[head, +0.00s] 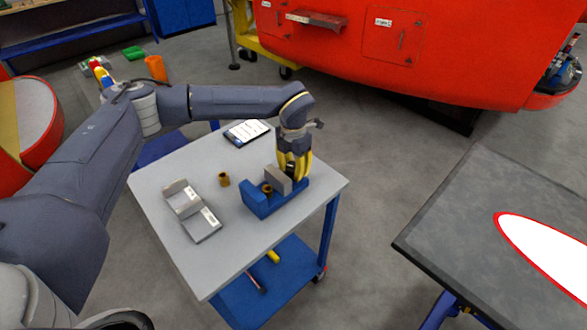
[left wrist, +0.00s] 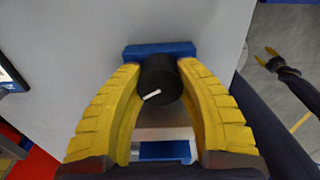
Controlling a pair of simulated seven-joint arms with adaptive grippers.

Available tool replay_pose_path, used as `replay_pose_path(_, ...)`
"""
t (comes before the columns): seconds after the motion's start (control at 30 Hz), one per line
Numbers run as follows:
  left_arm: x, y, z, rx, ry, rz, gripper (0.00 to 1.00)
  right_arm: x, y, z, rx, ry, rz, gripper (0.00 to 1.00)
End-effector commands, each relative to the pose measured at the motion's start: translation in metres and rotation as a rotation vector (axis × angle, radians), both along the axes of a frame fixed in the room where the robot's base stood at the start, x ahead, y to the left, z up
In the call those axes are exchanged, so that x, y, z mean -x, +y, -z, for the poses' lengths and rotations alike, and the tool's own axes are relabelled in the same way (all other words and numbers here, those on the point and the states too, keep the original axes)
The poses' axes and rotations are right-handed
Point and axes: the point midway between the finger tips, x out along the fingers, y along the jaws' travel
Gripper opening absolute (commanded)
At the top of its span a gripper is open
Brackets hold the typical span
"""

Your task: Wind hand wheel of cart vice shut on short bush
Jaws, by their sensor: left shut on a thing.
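The cart vice (head: 258,204) is blue with a grey moving jaw (head: 279,180) and sits at the right part of the cart top. A brown bush (head: 267,188) stands between its jaws, partly hidden; I cannot tell whether both jaws touch it. My left gripper (head: 293,172) comes down over the vice's far right end. In the left wrist view its yellow fingers are shut on the black hand wheel (left wrist: 160,80), which has a white mark. My right gripper (left wrist: 267,56) shows small in that view, empty, its yellow fingers apart above the floor.
A second brown bush (head: 224,180) stands left of the vice on the grey cart top (head: 240,248). A grey two-part tray (head: 190,208) lies at the left, and a tablet (head: 247,132) at the back. A dark table (head: 490,220) stands apart at the right.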

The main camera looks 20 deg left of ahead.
Motion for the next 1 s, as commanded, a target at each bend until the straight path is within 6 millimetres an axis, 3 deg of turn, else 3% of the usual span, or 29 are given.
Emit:
replay_pose_path(0.5, 0.0004, 0.0002, 0.0003, -0.002, 0.001, 0.313, 0.05, -0.0001, 0.0009, 0.0000, -0.001, -0.001, 0.000, 0.48)
replay_pose_path(1.0, 0.0005, 0.0003, 0.0006, -0.001, 0.002, 0.372, 0.05, -0.0002, 0.0009, 0.0000, -0.001, -0.001, 0.000, 0.48)
